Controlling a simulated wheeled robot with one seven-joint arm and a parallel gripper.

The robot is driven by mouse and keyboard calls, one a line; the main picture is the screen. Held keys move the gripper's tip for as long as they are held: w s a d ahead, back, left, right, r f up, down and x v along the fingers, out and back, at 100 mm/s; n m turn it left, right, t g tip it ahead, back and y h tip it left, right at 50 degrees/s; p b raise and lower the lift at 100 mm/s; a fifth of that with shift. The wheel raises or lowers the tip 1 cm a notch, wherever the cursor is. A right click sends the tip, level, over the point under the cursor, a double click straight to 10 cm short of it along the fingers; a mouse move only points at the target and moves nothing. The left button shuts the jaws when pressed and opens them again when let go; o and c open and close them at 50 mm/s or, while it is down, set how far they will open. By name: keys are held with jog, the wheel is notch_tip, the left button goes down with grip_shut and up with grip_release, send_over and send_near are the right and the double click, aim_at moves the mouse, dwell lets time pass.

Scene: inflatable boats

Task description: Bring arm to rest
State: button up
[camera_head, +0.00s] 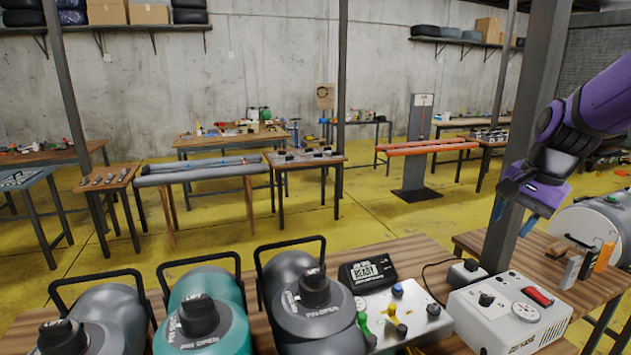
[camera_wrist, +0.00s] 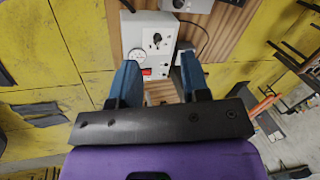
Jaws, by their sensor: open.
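My purple arm (camera_head: 600,105) reaches in from the upper right of the head view. My gripper (camera_head: 511,222) points downward there, raised above the right-hand workbench (camera_head: 478,238) and beside a dark metal post. In the wrist view my gripper (camera_wrist: 158,64) shows two blue fingers set apart, with nothing held between them. Beyond the fingers, the wrist view shows a white box with a dial, gauge and red switch (camera_wrist: 150,38). The same white box (camera_head: 510,312) stands at the lower right of the head view. The gripper appears clear of everything beneath it.
A dark post (camera_head: 522,130) stands close to my gripper. Grey and teal inflator canisters (camera_head: 205,325) and a control box with coloured knobs (camera_head: 400,315) line the front bench. Yellow floor (camera_head: 330,225) lies open beyond.

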jog(key=s+a+r+n+t, duration=0.1)
jog(key=s+r+n, duration=0.1)
jog(key=s, duration=0.4)
jog(key=s+a+r+n+t+h, duration=0.1)
jog(key=s+a+r+n, duration=0.1)
jog(key=s+n, duration=0.3)
jog(key=s+a+r+n, duration=0.2)
jog(key=s+n, duration=0.1)
jog(key=s, duration=0.6)
jog(key=shift+s+a+t+h, duration=0.2)
jog(key=shift+a+t+h, duration=0.05)
jog(key=shift+t+h, duration=0.15)
